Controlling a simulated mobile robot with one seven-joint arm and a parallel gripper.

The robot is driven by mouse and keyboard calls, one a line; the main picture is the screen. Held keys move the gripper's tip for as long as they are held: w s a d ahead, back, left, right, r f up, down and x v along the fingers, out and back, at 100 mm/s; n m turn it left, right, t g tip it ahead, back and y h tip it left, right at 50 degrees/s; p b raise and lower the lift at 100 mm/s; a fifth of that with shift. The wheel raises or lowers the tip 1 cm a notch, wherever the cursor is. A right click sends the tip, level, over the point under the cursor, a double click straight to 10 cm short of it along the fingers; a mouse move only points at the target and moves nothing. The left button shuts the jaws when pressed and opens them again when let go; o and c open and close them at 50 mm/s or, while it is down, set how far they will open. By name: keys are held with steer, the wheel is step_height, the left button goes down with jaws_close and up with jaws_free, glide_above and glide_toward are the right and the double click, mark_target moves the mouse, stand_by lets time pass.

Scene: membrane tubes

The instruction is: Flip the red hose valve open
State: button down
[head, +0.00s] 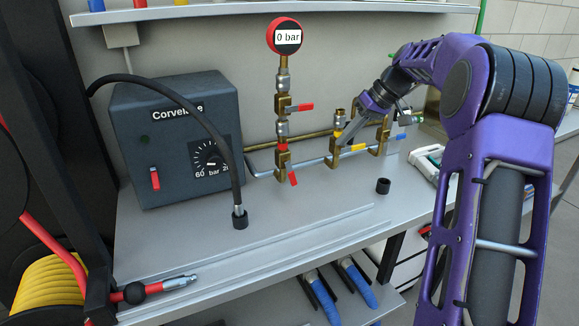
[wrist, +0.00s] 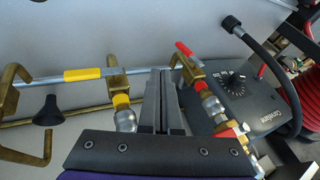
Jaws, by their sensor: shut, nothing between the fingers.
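Two red-levered valves sit on the brass column under the gauge (head: 287,38), which reads 0 bar. The lower red lever (head: 292,178), below a red band, slants down and right; it shows in the wrist view (wrist: 184,48). The upper red lever (head: 302,107) points right and shows in the wrist view (wrist: 228,132). My gripper (head: 341,142) is shut and empty, right of the red column and close to the yellow-levered valve in the head view. In the wrist view its fingertips (wrist: 161,71) appear just left of the lower red valve, apart from its lever.
A yellow lever (head: 352,148) and a blue lever (head: 400,137) sit on neighbouring valves. The grey Corvelane box (head: 178,140) stands left, with a black hose (head: 222,140) hanging before it. The bench front is mostly clear.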

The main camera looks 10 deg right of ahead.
mark_target(291, 173)
steer(key=x, duration=0.3)
steer(key=b+x, duration=0.1)
steer(key=x, duration=0.3)
steer(key=b+x, duration=0.1)
steer(key=x, duration=0.3)
steer(key=shift+w+a+r, duration=0.1)
steer(key=shift+a+r, duration=0.05)
steer(key=shift+a, duration=0.3)
steer(key=shift+s+a, duration=0.2)
steer(key=shift+a, duration=0.35)
steer(key=shift+s+a, duration=0.25)
steer(key=shift+a, duration=0.35)
steer(key=shift+s+a+f, duration=0.1)
steer(key=shift+a+f, duration=0.2)
steer(key=shift+a, duration=0.2)
